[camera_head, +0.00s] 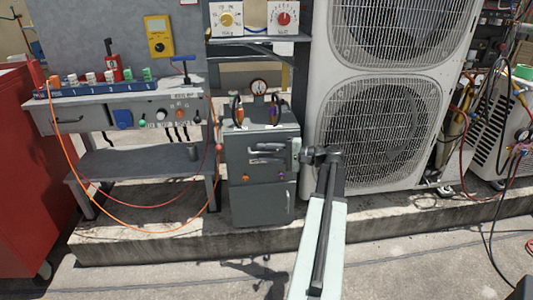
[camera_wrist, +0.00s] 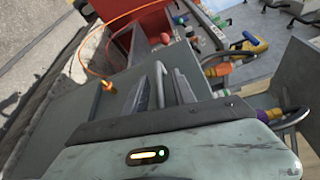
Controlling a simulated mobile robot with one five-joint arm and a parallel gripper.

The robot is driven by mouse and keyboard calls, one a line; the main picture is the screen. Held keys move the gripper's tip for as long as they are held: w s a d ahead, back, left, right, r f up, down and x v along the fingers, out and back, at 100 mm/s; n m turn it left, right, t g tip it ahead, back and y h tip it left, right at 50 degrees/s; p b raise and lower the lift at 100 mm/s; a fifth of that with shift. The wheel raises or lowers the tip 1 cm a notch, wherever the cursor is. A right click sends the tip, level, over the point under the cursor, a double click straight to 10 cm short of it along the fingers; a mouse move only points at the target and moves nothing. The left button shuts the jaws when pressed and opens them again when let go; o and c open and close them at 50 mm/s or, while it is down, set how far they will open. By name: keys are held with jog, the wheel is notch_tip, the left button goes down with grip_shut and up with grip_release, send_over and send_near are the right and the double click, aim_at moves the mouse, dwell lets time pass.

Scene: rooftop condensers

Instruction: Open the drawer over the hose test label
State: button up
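A grey cabinet (camera_head: 262,200) stands in the middle of the head view, with pale bar handles (camera_head: 267,149) on its upper front and a drawer or door handle lower down. My gripper (camera_head: 296,152) is at the cabinet's right edge, partly hidden by my arm. In the wrist view the dark fingers (camera_wrist: 160,90) stand apart in front of the grey cabinet face, and a pale handle bar (camera_wrist: 159,84) shows between them. I cannot tell whether they touch it. No hose test label is readable, and I see no opened drawer.
A workbench (camera_head: 130,108) with valves and an orange hose stands left, beside a red cabinet (camera_head: 35,170). A large condenser unit (camera_head: 385,100) stands close right of the grey cabinet. A low concrete ledge (camera_head: 150,245) runs in front.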

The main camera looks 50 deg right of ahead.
grip_shut()
jog(key=shift+d, duration=0.1)
dwell(1.2)
